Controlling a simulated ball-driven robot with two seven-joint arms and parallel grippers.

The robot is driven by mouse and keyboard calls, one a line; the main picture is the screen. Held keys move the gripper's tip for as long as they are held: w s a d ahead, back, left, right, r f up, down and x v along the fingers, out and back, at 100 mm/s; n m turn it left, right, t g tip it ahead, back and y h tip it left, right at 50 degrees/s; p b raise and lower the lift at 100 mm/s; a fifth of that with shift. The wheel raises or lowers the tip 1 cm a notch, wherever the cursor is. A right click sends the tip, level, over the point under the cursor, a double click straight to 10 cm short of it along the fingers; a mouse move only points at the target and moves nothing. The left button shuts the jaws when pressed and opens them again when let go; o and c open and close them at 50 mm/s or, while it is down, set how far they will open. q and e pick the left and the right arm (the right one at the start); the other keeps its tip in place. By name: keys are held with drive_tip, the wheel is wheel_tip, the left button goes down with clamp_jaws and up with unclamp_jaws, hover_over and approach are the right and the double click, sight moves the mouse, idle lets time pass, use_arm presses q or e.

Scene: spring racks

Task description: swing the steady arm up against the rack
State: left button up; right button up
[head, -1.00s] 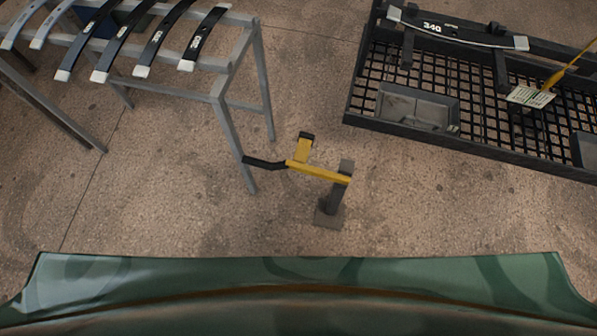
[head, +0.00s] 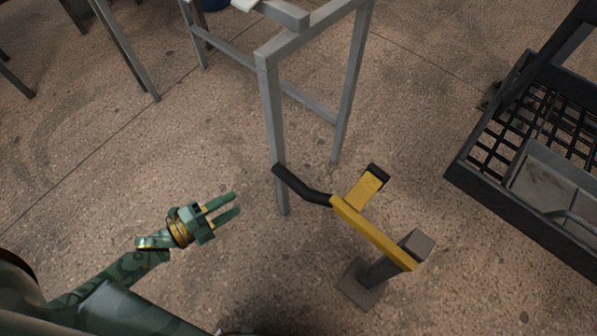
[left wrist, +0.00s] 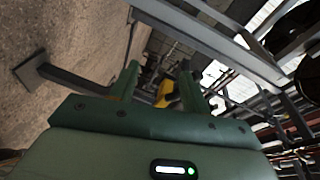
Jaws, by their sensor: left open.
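The steady arm is a yellow bar (head: 372,233) on a short grey post (head: 383,270) with a square foot on the floor. It has a black bent handle (head: 302,186) at its far left end and a yellow pad with a black tip (head: 367,188). The handle's end lies close to a leg of the grey rack (head: 272,120); I cannot tell whether they touch. My left gripper (head: 229,208) is open and empty, left of the handle and apart from it. In the left wrist view a yellow part (left wrist: 165,92) shows between the fingers (left wrist: 160,82). My right gripper is not in view.
A black mesh platform (head: 500,140) with a grey tray (head: 555,185) stands at the right. More grey rack legs (head: 125,50) stand at the upper left. The floor around my left gripper is clear.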

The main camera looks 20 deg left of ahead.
use_arm(q)
wheel_tip(320, 180, up, 5)
drive_tip(key=d+m+h, duration=0.2)
drive_tip(key=m+h, duration=0.1)
drive_tip(key=m+h+b, duration=0.1)
drive_tip(key=m, duration=0.2)
approach(293, 175)
drive_tip(key=f+x, duration=0.1)
drive_tip(key=x, duration=0.5)
drive_tip(key=shift+t, duration=0.3)
drive_tip(key=b+x, duration=0.1)
drive_tip(key=x, duration=0.3)
drive_tip(key=shift+w+f, duration=0.15)
drive_tip(key=shift+w, duration=0.1)
drive_tip(key=shift+w+d, duration=0.2)
drive_tip(key=shift+w, duration=0.05)
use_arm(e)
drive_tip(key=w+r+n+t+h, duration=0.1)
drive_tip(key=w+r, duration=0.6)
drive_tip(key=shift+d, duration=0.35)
use_arm(q)
clamp_jaws()
